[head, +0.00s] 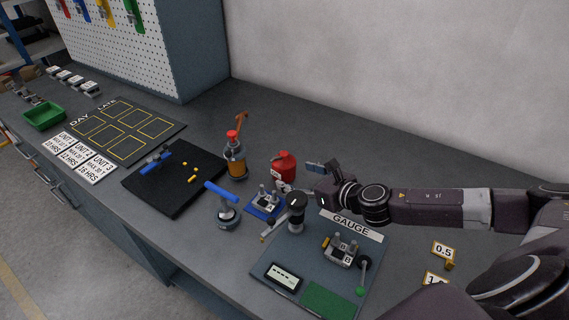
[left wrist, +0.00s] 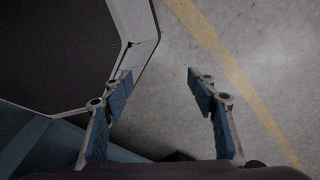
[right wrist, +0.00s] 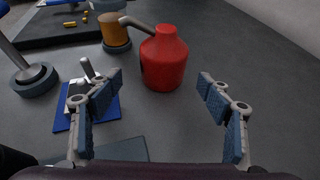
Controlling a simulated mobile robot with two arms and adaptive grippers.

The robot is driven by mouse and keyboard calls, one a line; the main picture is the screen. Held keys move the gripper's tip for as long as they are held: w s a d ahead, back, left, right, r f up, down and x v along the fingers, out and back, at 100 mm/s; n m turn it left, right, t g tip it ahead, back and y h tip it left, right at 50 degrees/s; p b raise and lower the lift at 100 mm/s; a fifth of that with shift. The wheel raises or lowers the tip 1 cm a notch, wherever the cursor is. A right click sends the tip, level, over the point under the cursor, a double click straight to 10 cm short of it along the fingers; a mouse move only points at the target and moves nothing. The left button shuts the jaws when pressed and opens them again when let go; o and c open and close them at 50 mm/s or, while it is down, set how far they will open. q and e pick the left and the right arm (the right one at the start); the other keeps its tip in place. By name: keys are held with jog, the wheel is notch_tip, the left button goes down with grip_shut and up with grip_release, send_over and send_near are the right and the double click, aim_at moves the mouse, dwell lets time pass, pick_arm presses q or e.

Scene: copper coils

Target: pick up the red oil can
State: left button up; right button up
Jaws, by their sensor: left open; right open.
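The red oil can (head: 285,164) stands upright on the grey bench, and its grey spout points left in the right wrist view (right wrist: 165,60). My right gripper (head: 303,177) is open and close to the can on its right side.
Bare bench lies behind the can.

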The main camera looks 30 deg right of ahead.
aim_at(292, 170)
jog(key=shift+w+a+f+p, duration=0.15)
jog(key=shift+w+p, duration=0.25)
jog(key=shift+w, duration=0.75)
jog(key=shift+w+a+f+p, duration=0.1)
jog(key=shift+w+p, duration=0.1)
jog(key=shift+w, duration=0.4)
jog(key=shift+w+a+f+p, duration=0.1)
jog(key=shift+w+p, duration=0.05)
jog(key=shift+w, duration=0.4)
jog(key=shift+x, duration=0.85)
jog(key=shift+w+d+f, duration=0.1)
jog(key=shift+f, duration=0.1)
jog(key=c, duration=0.6)
pick_arm(q)
jog(key=s+r, duration=0.1)
jog(key=s, duration=0.1)
jog(key=shift+s+r, duration=0.35)
pick_arm(e)
jog(key=c, duration=0.8)
